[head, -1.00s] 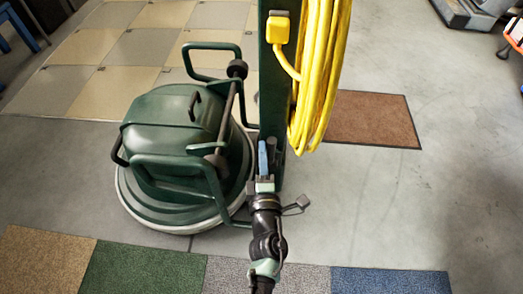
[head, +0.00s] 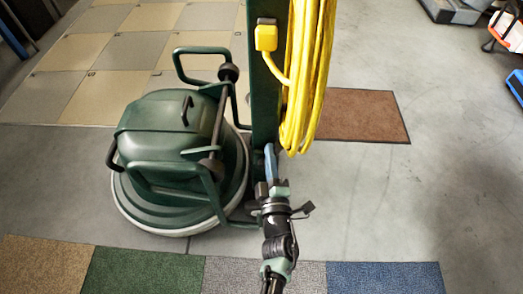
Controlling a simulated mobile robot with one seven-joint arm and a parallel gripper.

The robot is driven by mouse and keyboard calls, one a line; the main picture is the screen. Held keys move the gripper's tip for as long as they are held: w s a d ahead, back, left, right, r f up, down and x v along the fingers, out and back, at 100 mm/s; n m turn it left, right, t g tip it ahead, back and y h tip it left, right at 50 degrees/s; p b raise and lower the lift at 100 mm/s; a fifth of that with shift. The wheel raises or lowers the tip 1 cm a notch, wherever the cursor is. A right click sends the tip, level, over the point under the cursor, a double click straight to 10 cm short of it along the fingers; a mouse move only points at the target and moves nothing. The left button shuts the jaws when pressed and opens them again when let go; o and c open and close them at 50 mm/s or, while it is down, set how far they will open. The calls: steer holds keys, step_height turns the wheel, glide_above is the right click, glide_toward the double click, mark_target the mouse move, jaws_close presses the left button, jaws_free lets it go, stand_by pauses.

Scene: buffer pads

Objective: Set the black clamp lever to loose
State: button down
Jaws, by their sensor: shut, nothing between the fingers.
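A dark green floor buffer (head: 165,150) stands with its round base on the concrete, left of my arm. Its upright green handle post (head: 264,100) rises beside it. My gripper (head: 270,150) is shut and empty at the foot of the post, its pale blue fingers pointing up the picture. A small dark piece (head: 262,189) shows just left of the fingers' base; I cannot tell whether it is part of the clamp. The black clamp lever cannot be picked out for certain, and my gripper covers part of the post's foot.
A yellow cord (head: 308,75) hangs in loops on the post, with a yellow plug (head: 266,37). A brown mat (head: 358,115) lies behind to the right. Carpet tiles (head: 145,272) run along the front.

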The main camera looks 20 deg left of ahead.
steer(key=w+d+f+m+t+h+b, duration=0.1)
steer(key=d+f+m+b, duration=0.1)
steer(key=d+f+m, duration=0.3)
steer(key=shift+w+d+m+b, duration=0.4)
steer(key=shift+d+m, duration=0.5)
steer(key=shift+m, duration=1.4)
step_height(320, 180, up, 4)
steer(key=a+p, duration=0.1)
steer(key=p, duration=0.2)
steer(key=p+v, duration=0.3)
steer(key=v, duration=0.6)
steer(key=shift+s+a+f+p, duration=0.2)
steer(key=shift+s+f+p, duration=0.05)
steer(key=shift+f+p, duration=0.1)
